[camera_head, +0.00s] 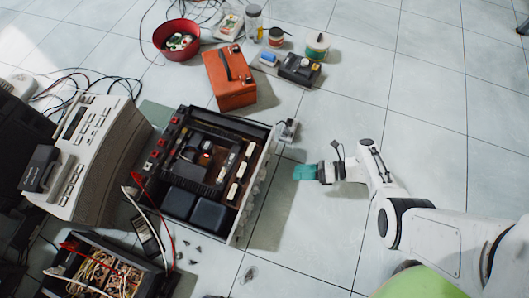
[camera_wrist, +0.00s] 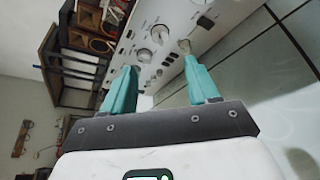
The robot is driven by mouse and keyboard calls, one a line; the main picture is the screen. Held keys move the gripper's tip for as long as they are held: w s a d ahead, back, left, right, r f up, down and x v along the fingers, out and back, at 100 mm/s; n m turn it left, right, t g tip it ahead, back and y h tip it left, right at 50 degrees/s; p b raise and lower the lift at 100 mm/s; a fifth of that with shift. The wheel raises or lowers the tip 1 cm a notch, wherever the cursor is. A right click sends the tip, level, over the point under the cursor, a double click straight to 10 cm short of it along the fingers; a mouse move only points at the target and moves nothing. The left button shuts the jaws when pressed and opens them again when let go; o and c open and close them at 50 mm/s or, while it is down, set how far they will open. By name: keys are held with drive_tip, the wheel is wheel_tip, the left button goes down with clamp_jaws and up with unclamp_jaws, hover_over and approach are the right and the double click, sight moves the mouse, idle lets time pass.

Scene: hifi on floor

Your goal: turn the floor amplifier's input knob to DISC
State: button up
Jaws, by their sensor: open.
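The floor amplifier (camera_head: 262,160) stands with its top open and its light front panel facing right, toward my gripper. My gripper (camera_head: 303,172) has teal fingers. It is just right of the panel in the head view, apart from it, and holds nothing. In the wrist view my gripper (camera_wrist: 161,66) is open, its two fingers spread before the panel (camera_wrist: 178,14). A large round knob (camera_wrist: 160,34) shows beyond the gap, and another knob (camera_wrist: 184,46) is close to the right fingertip. The labels are too small to read, so I cannot tell which is the input knob or where it points.
A grey device (camera_head: 90,145) stands left of the amplifier. An orange battery (camera_head: 230,77), a red bowl (camera_head: 165,42) and several small jars and boxes are at the back. A box of parts (camera_head: 95,270) lies front left. The tiled floor right of the panel is mostly clear.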

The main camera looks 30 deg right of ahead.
sight(263, 173)
drive_tip(key=b+x, duration=0.3)
drive_tip(key=x, duration=0.7)
drive_tip(key=shift+w+a+b, duration=0.3)
drive_tip(key=shift+b, duration=0.05)
drive_tip(key=c, duration=1)
drive_tip(key=shift+c, duration=0.2)
